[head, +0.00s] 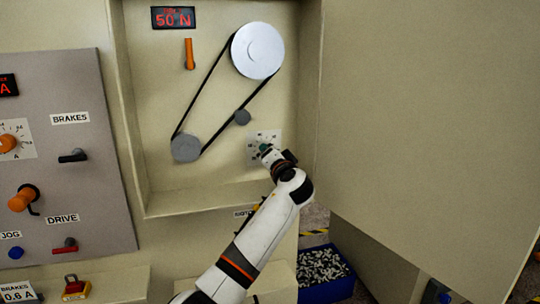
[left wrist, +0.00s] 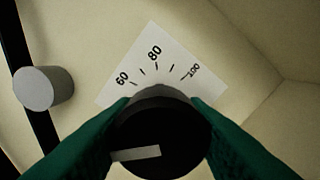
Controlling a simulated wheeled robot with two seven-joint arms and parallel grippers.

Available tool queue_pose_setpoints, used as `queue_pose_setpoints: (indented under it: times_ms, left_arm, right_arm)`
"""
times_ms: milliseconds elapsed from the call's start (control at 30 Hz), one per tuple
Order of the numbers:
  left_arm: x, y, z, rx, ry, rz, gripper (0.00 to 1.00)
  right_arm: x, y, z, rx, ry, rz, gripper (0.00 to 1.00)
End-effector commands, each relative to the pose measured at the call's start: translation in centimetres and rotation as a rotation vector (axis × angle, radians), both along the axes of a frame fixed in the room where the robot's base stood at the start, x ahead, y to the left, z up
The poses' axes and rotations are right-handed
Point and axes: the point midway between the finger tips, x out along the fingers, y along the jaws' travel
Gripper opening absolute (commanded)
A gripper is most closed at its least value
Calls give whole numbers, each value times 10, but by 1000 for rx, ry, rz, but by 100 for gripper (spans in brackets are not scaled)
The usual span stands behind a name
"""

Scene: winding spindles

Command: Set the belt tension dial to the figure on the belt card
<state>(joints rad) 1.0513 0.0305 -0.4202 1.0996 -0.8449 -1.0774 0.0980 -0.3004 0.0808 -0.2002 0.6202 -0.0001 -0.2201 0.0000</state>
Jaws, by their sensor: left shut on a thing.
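The belt tension dial sits low at the right of the open belt compartment; its white scale plate (head: 252,152) shows in the head view. In the left wrist view the plate (left wrist: 155,53) reads 60, 80 and 100. My left gripper (head: 267,150) is shut on the black dial knob (left wrist: 155,125), with a green finger on either side. The knob's white mark points left, below the 60. A red display (head: 173,17) reads 50 N. The lower part of the scale is hidden. I see no card marked belt. My right gripper is not in view.
A black belt (head: 215,72) runs round a large pulley (head: 257,50), with a small roller (head: 242,117) beside it. An orange lever (head: 189,53) hangs above. An open door (head: 430,110) fills the right.

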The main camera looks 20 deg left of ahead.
Motion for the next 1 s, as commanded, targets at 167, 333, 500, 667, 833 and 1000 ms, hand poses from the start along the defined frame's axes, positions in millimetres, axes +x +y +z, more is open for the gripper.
queue_pose_setpoints:
  times_ms: [167, 333, 500, 667, 833, 1000]
  left_arm:
    - [0, 0, -1, 46, 34, 1, 17]
    - [0, 0, -1, 64, 46, 1, 17]
    - [0, 0, -2, 67, 49, 0, 17]
    - [0, 0, -2, 66, 48, 0, 17]
    - [0, 0, -2, 66, 47, 0, 58]
    - [0, 0, -1, 66, 46, 0, 61]
  right_arm:
    - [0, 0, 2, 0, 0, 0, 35]
    - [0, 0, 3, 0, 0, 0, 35]
    - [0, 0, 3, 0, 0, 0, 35]
    - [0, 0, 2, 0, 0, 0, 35]
    - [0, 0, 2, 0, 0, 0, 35]
    - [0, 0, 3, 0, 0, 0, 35]
